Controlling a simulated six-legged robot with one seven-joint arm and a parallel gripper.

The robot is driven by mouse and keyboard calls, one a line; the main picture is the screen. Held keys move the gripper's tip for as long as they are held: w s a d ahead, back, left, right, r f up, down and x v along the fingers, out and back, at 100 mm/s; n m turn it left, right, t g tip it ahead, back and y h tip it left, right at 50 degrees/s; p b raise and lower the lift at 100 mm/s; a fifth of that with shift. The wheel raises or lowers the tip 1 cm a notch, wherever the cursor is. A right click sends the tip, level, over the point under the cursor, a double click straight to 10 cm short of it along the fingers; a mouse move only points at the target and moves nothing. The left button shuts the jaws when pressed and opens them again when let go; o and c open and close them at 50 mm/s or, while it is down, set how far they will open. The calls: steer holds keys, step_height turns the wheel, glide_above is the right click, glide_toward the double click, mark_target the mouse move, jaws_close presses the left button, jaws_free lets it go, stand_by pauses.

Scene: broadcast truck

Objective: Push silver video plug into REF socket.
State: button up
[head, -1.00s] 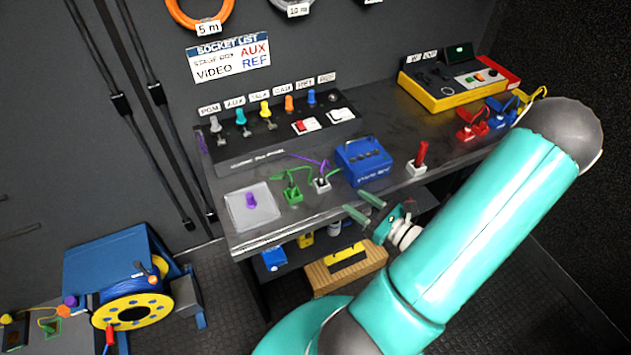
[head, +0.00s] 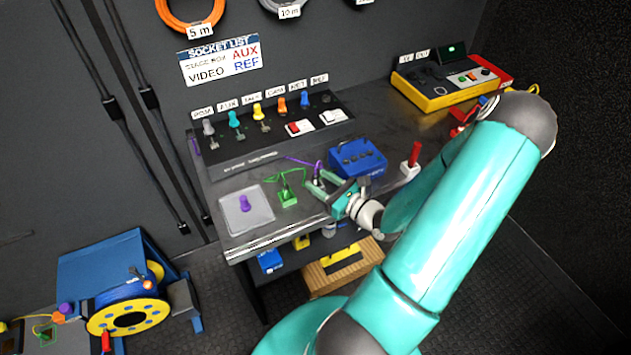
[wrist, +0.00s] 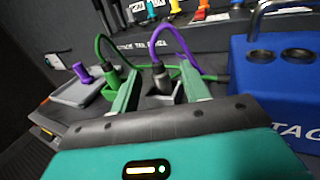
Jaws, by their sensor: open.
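The silver video plug (wrist: 160,78) stands in a small light holder on the bench, with a purple cable arching from its top. In the head view my gripper mostly hides it. My gripper (wrist: 161,82) is open, with one green finger on each side of the plug. Whether either finger touches it, I cannot tell. In the head view my gripper (head: 317,184) is low at the bench's front edge. The REF socket (head: 326,99) is a dark round opening at the right end of the panel row, under the REF label (head: 319,79); no plug shows in it.
A green plug (head: 287,195) in its holder stands just left of my gripper. The blue stage box (head: 357,158) is close on the right. A grey tray (head: 262,220) holds a purple knob. A red-handled item (head: 411,160) stands farther right. Colored plugs fill the panel's other positions.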

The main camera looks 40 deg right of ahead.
steer(key=shift+c, duration=0.5)
jaws_close()
